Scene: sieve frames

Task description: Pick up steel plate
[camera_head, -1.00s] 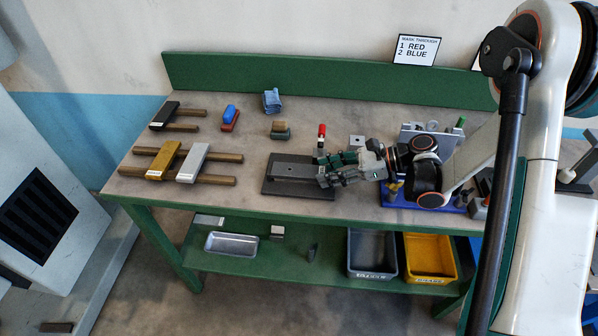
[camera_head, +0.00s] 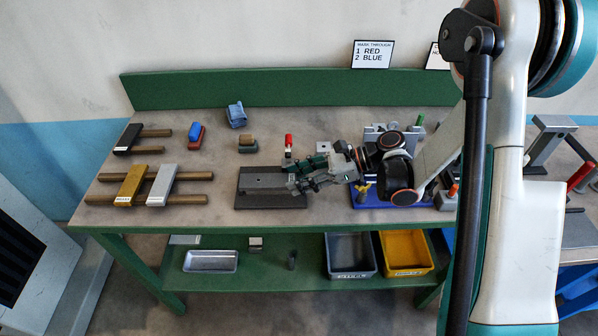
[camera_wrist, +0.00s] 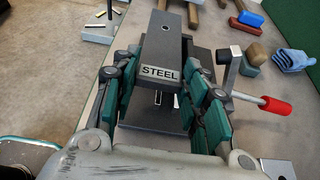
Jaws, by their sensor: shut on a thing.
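The steel plate is a dark grey flat bar with a hole and a white "STEEL" label; in the wrist view the plate (camera_wrist: 165,48) lies between my fingers. My gripper (camera_wrist: 162,78) is shut on its labelled end, with green-padded fingers on both sides. In the head view my gripper (camera_head: 296,186) reaches in from the right, and the plate (camera_head: 264,190) points left over a dark base plate (camera_head: 271,202). I cannot tell whether the steel plate touches the base or is just above it.
A red-handled clamp (camera_head: 288,142) stands close behind the gripper. A blue-based fixture (camera_head: 372,196) is at right. Grey (camera_head: 350,270) and yellow bins (camera_head: 408,270) sit on the lower shelf.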

